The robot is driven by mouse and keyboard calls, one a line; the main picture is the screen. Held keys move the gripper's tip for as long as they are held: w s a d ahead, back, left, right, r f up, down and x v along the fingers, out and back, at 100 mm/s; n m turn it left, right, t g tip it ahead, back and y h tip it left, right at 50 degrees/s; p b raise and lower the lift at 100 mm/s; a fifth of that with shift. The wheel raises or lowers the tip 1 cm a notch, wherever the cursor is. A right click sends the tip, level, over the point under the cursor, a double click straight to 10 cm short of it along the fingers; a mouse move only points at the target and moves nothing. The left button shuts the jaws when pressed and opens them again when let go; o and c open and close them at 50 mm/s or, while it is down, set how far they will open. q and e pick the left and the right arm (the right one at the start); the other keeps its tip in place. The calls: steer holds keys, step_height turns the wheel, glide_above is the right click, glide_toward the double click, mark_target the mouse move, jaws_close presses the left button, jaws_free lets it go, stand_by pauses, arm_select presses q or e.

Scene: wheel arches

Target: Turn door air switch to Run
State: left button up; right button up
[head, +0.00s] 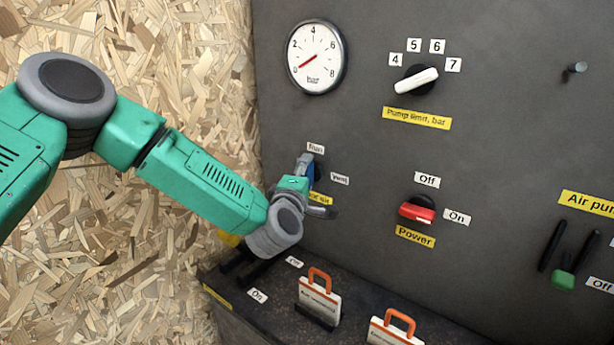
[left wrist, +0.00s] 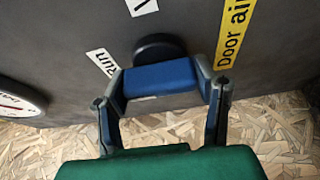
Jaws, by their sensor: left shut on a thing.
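The door air switch has a blue handle (left wrist: 160,78) on a round black base (left wrist: 158,46), mounted on the dark panel. In the head view a little of the blue handle (head: 310,172) shows behind my left gripper (head: 309,184). In the left wrist view my left gripper (left wrist: 165,88) is shut on the handle, one finger at each end. The handle's left end is close to the Run label (left wrist: 103,62). The Run label (head: 316,148) sits above the switch in the head view, and the Vent label (head: 340,179) to its right. My right gripper is not in view.
A gauge (head: 316,57) reads near 0. The white pump limit knob (head: 414,81) and red power switch (head: 417,211) are to the right. Orange-handled tags (head: 320,297) stand on the ledge below. A chipboard wall (head: 200,50) is on the left.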

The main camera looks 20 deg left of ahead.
arm_select(q)
steer(key=shift+a+f, duration=0.1)
steer(key=shift+f, duration=0.1)
stand_by(0.4)
steer(key=o, duration=1.2)
steer(key=shift+a, duration=0.1)
steer(key=s, duration=1.1)
steer(key=shift+s+d, duration=0.25)
steer(key=shift+s, duration=0.15)
steer(key=shift+n, duration=0.3)
